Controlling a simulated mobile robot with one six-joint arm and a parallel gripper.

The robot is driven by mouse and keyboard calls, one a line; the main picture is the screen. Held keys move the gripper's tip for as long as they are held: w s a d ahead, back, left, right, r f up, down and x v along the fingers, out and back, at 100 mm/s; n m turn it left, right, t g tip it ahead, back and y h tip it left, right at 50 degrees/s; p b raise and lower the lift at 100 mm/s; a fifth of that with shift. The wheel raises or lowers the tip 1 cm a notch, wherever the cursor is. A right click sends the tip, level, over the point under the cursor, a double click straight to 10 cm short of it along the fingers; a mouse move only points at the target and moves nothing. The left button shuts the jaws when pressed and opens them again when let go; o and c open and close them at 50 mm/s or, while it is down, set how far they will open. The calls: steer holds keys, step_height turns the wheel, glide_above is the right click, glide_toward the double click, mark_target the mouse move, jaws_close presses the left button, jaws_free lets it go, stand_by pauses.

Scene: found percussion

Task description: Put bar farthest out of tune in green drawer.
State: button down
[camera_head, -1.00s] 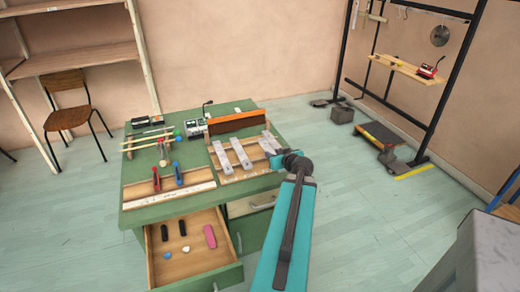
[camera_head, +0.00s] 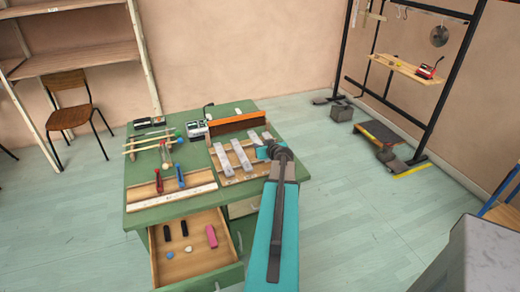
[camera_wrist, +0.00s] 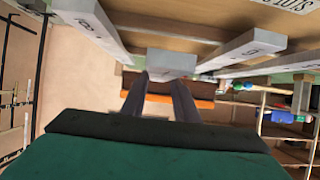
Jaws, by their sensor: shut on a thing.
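Several pale grey metal bars lie on a wooden rack (camera_head: 232,178) on the green workbench; two clear ones are the left bar (camera_head: 222,158) and the one beside it (camera_head: 241,156). My gripper (camera_head: 266,150) is at the rack's right side. In the wrist view its fingers (camera_wrist: 160,88) are shut on a grey bar (camera_wrist: 172,60), seen end-on between two numbered bars. I cannot tell whether this bar is lifted. The open green drawer (camera_head: 200,277) below the bench front holds black pieces, a pink block (camera_head: 211,236) and small pebble-like things.
An orange-brown panel (camera_head: 238,122) stands behind the rack. A small grey device (camera_head: 197,129), mallets and red- and blue-handled tools lie to the left. A black metal frame (camera_head: 455,80) stands at right. Open floor lies right of the bench.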

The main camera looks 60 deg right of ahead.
stand_by(0.3)
steer(key=shift+w+d+p, duration=0.3)
steer(key=shift+w, duration=0.2)
steer(key=shift+w+f, duration=0.15)
steer(key=shift+f+p, duration=0.4)
steer(key=shift+f, duration=0.4)
steer(key=shift+f+b, duration=0.3)
steer(key=shift+f, duration=0.35)
steer(key=shift+f+b, duration=0.2)
steer(key=shift+b, duration=0.15)
steer(key=c, duration=1.4)
jaws_free()
steer(key=shift+r+p, duration=0.15)
steer(key=shift+p, duration=0.75)
